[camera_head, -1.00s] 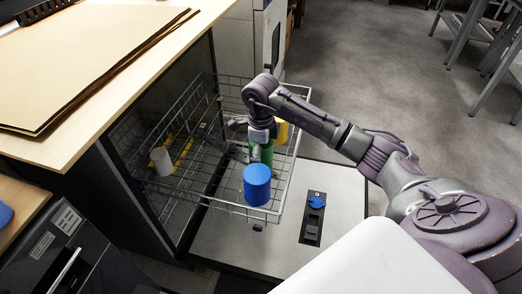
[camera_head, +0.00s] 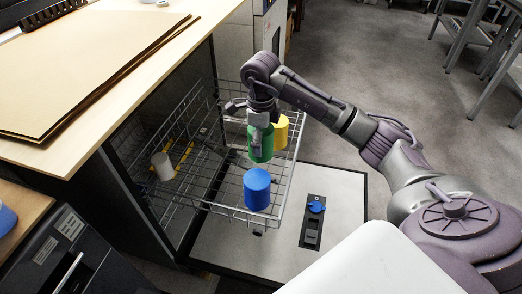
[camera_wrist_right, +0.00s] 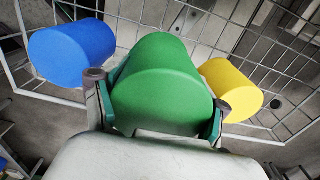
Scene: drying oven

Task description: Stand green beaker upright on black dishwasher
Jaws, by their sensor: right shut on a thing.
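The green beaker (camera_head: 261,146) is held over the pulled-out wire rack (camera_head: 222,207), between a blue and a yellow beaker. My right gripper (camera_head: 263,127) is shut on it from above. In the right wrist view the green beaker (camera_wrist_right: 160,85) sits between the two fingers of my right gripper (camera_wrist_right: 155,105). It looks roughly upright in the head view; its open end cannot be made out. A dark-sided open dishwasher (camera_head: 128,175) stands under the wooden counter. A closed black appliance (camera_head: 85,270) with a handle is at lower left. My left gripper is out of view.
The blue beaker (camera_head: 257,190) and yellow beaker (camera_head: 280,132) stand in the rack, close to the green one. A whitish cup (camera_head: 162,166) is deeper inside. The open door (camera_head: 345,200) lies flat below. Cardboard sheets (camera_head: 90,60) cover much of the counter (camera_head: 185,60).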

